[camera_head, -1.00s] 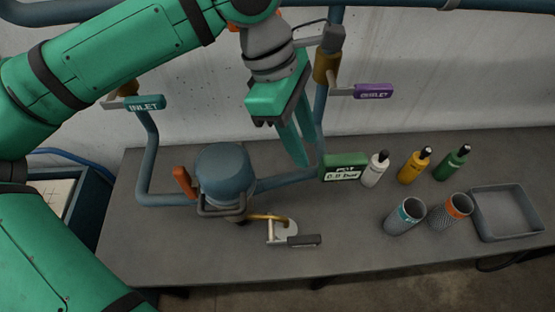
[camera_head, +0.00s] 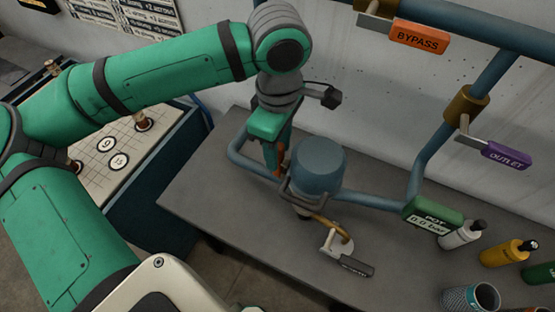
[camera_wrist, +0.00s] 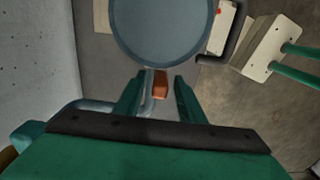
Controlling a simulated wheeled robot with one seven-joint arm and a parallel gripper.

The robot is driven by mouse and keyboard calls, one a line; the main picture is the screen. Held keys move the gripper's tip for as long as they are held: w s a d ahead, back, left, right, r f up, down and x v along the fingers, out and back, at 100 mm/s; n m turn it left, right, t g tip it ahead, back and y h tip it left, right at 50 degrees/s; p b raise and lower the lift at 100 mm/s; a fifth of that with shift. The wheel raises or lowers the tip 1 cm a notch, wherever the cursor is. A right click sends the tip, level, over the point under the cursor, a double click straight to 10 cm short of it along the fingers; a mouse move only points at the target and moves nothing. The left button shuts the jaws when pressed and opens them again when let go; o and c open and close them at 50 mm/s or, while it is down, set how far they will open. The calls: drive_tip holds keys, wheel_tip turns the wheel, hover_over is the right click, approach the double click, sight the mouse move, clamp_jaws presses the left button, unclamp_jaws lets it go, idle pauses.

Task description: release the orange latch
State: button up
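The orange latch (camera_head: 281,160) is on the left side of the blue-grey round pot (camera_head: 318,166) on the bench. It is partly hidden behind my gripper in the head view. In the wrist view the orange latch (camera_wrist: 160,85) shows between my two green fingers, just below the pot (camera_wrist: 165,30). My gripper (camera_wrist: 158,88) is open, with gaps on both sides of the latch. In the head view my gripper (camera_head: 272,165) points down beside the pot. I cannot tell whether a finger touches the latch.
A blue pipe (camera_head: 375,200) runs both sides of the pot. A green display (camera_head: 432,214) reads 0.0 bar. A drain valve handle (camera_head: 355,266) stands in front. BYPASS (camera_head: 418,37) and OUTLET (camera_head: 506,156) handles are at right. The bench's front left is clear.

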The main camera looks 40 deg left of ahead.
drive_tip(key=shift+f, duration=2.55)
clamp_jaws()
